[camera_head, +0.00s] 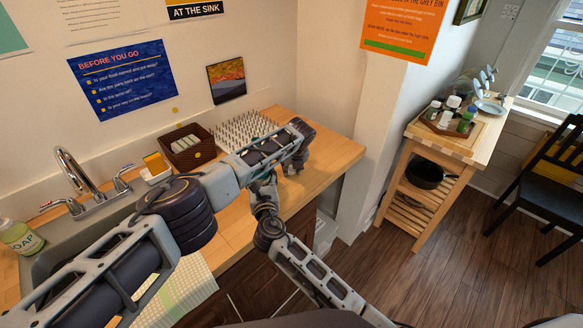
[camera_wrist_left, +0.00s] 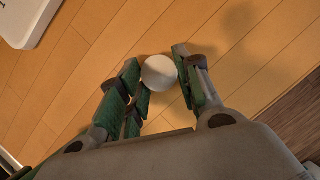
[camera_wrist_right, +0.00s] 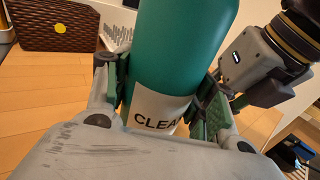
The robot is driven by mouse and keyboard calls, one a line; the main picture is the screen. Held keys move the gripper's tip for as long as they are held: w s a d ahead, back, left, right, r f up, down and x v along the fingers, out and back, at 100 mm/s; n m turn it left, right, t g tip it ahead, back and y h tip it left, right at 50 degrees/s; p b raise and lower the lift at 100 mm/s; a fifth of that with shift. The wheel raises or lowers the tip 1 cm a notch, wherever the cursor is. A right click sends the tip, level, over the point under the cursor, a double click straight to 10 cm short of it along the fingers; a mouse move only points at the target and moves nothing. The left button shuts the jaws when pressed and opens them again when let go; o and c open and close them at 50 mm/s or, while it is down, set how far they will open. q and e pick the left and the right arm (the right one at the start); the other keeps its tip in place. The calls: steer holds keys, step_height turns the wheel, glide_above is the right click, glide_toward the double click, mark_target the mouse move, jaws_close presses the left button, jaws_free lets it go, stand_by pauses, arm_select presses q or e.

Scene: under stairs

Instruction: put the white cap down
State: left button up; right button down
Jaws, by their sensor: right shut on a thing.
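The white cap (camera_wrist_left: 159,72) looks round in the left wrist view, over the wooden counter. My left gripper (camera_wrist_left: 158,60) has a green-padded finger on each side of it. I cannot tell whether the pads press on the cap or whether it touches the counter. My right gripper (camera_wrist_right: 160,85) is shut on a green bottle (camera_wrist_right: 184,45) with a white label reading "CLEA". In the head view my left gripper (camera_head: 291,166) is above the counter's right part, close to my right gripper. The cap is hidden there, and the bottle is mostly hidden behind my arms.
A white peg rack (camera_head: 238,128) and a brown basket (camera_head: 188,150) stand at the counter's back. A sink with a faucet (camera_head: 85,180) and a soap bottle (camera_head: 20,238) are at left. Bare counter (camera_head: 325,160) lies toward the right end. A wooden cart (camera_head: 445,150) stands farther right.

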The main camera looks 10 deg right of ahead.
arm_select(q)
steer(key=o, duration=0.4)
steer(key=shift+r, duration=0.1)
steer(key=shift+r, duration=0.45)
steer(key=shift+v, duration=6)
arm_select(e)
steer(key=shift+c, duration=2.2)
jaws_free()
